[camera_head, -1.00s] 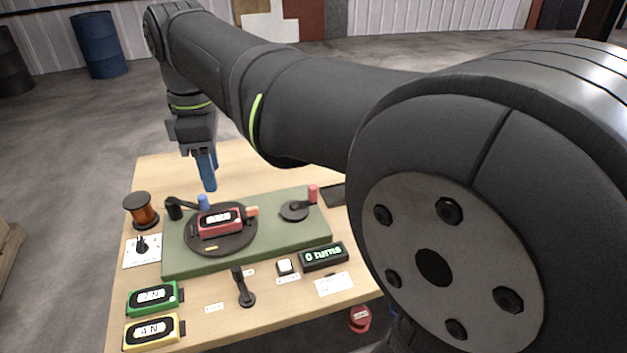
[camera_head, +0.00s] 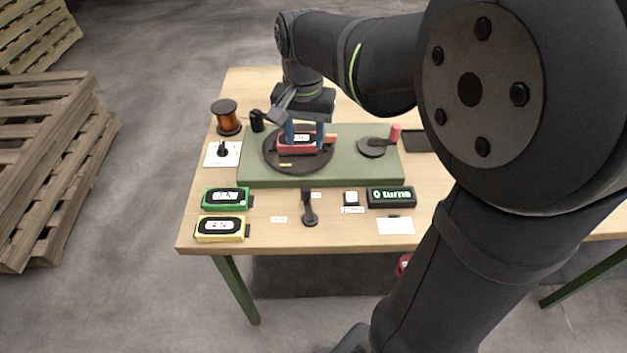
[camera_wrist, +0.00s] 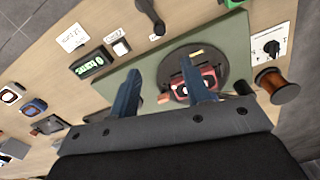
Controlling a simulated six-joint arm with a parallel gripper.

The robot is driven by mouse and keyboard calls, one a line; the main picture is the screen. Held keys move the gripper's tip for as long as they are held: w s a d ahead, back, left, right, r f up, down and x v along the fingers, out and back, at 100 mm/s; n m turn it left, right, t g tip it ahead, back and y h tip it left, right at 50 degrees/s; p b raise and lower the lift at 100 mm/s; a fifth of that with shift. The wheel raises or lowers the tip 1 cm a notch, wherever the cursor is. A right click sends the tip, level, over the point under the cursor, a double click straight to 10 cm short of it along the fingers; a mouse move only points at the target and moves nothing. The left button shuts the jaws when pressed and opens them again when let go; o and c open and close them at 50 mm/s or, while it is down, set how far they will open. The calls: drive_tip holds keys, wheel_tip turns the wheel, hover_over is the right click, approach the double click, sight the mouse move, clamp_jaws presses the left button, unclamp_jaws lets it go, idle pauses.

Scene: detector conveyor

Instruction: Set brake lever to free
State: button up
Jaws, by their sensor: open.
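A black lever (camera_head: 309,208), which looks like the brake lever, stands on the table in front of the green base. Its handle points away toward the base, beside one of two small labels too small to read. It also shows at the top of the wrist view (camera_wrist: 150,14). My gripper (camera_head: 305,134) is open, with its blue fingers over the dark turntable (camera_head: 272,153) and the red detector (camera_head: 297,147). In the wrist view my gripper (camera_wrist: 161,74) has nothing clearly between its fingertips; the right finger partly covers the red detector. Contact with it cannot be told.
Green (camera_head: 226,198) and yellow (camera_head: 221,228) detectors lie at the front left. A white button (camera_head: 351,198) and a turns display (camera_head: 391,197) sit right of the lever. A copper spool (camera_head: 226,117) and a dial plate (camera_head: 222,153) stand left of the green base (camera_head: 345,176).

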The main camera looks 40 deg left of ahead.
sight(306, 187)
wheel_tip(306, 187, down, 17)
drive_tip(key=shift+f, duration=0.2)
idle(0.3)
clamp_jaws()
